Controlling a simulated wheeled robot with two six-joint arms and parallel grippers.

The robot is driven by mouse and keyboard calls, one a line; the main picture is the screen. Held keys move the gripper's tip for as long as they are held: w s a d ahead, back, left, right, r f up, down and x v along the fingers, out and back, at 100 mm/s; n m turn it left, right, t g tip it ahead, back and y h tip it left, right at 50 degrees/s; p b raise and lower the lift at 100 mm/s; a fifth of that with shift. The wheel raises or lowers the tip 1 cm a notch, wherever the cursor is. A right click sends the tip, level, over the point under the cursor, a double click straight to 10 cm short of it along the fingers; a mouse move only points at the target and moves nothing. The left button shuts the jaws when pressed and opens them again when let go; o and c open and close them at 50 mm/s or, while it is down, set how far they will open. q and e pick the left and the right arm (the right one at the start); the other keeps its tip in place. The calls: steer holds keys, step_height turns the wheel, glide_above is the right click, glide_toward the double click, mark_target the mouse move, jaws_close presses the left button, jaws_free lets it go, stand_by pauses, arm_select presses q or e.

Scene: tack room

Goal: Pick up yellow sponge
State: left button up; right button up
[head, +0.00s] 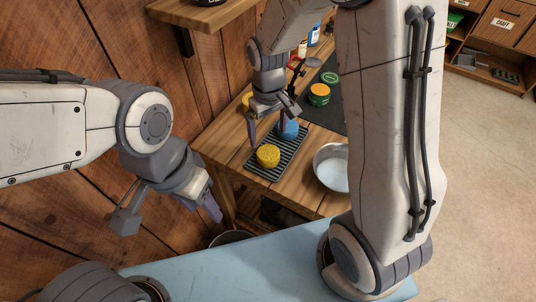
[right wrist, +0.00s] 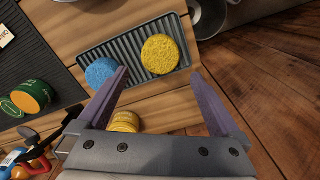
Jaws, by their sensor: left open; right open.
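The round yellow sponge (head: 268,156) lies on a dark ribbed tray (head: 287,160) on the wooden bench. A round blue sponge (head: 291,129) lies beside it on the tray. My right gripper (head: 268,130) is open and empty above the tray. In the right wrist view, the yellow sponge (right wrist: 160,54) shows just beyond the gap between the open fingertips (right wrist: 162,78), and the blue sponge (right wrist: 101,72) is partly behind the left finger. My left gripper (head: 208,204) is open and empty, low at the left, off the bench.
A metal bowl (head: 331,168) stands right of the tray. A green and orange tin (head: 319,94) stands on a dark mat behind. A yellow round item (right wrist: 125,121) is close to my right gripper. A wooden wall is at the left.

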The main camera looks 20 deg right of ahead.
mark_target(269, 153)
step_height(269, 153, down, 4)
steer(key=shift+f, duration=0.2)
steer(key=f, duration=0.1)
steer(key=f+p, duration=0.1)
steer(key=f, duration=0.2)
steer(key=shift+s+d+f, duration=0.1)
steer(key=shift+s, duration=0.2)
steer(key=shift+f, duration=0.55)
steer(key=c, duration=1.2)
steer(key=shift+c, duration=0.2)
steer(key=shift+r, duration=0.1)
